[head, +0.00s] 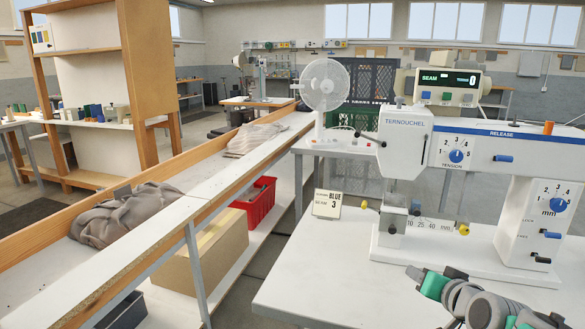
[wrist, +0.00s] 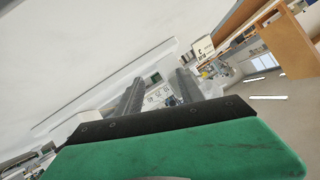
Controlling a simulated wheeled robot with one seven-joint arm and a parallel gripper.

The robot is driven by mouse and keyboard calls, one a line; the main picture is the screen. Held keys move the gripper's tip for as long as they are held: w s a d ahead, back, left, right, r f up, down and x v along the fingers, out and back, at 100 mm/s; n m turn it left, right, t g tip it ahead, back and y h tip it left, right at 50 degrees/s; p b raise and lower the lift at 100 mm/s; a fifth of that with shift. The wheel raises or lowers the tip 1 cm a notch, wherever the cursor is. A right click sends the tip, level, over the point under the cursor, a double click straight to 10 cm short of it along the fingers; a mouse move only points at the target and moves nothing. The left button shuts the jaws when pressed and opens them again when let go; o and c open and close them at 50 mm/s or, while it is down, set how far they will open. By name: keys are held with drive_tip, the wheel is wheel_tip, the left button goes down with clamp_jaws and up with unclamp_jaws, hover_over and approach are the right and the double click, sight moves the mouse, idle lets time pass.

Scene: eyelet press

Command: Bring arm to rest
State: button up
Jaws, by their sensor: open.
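My gripper (head: 432,274) shows at the lower right of the head view, over the near part of the white machine table (head: 320,284). In the wrist view the two dark fingers of my gripper (wrist: 160,80) stand apart with nothing between them. The arm behind it has grey links and green pads and runs out of the head view at the bottom right. The white eyelet press (head: 405,150) stands on the table beyond my gripper. A gap shows between gripper and press in the head view; I cannot tell its exact size.
A card marked BLUE 3 (head: 327,204) stands at the table's left edge. A white fan (head: 325,86) stands behind. On the left is a long trough (head: 176,226) with grey cloth (head: 130,214). A red bin (head: 256,200) sits below it. The table's front left is clear.

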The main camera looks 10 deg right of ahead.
drive_tip(key=w+a+r+n+g+y+p, duration=0.1)
drive_tip(key=a+r+n+g+y+p, duration=0.15)
drive_tip(key=a+p, duration=0.6)
drive_tip(key=s+a+r+n+g+p, duration=0.2)
drive_tip(key=s+a, duration=0.3)
drive_tip(key=a, duration=0.4)
drive_tip(key=s+a+r+n+g+p, duration=0.1)
drive_tip(key=s+a+n+g+p, duration=0.2)
drive_tip(key=a, duration=0.6)
drive_tip(key=s+g+p, duration=0.2)
drive_tip(key=s, duration=0.1)
drive_tip(key=shift+s+a+r, duration=0.15)
drive_tip(key=shift+s+r, duration=0.05)
drive_tip(key=shift+r, duration=0.15)
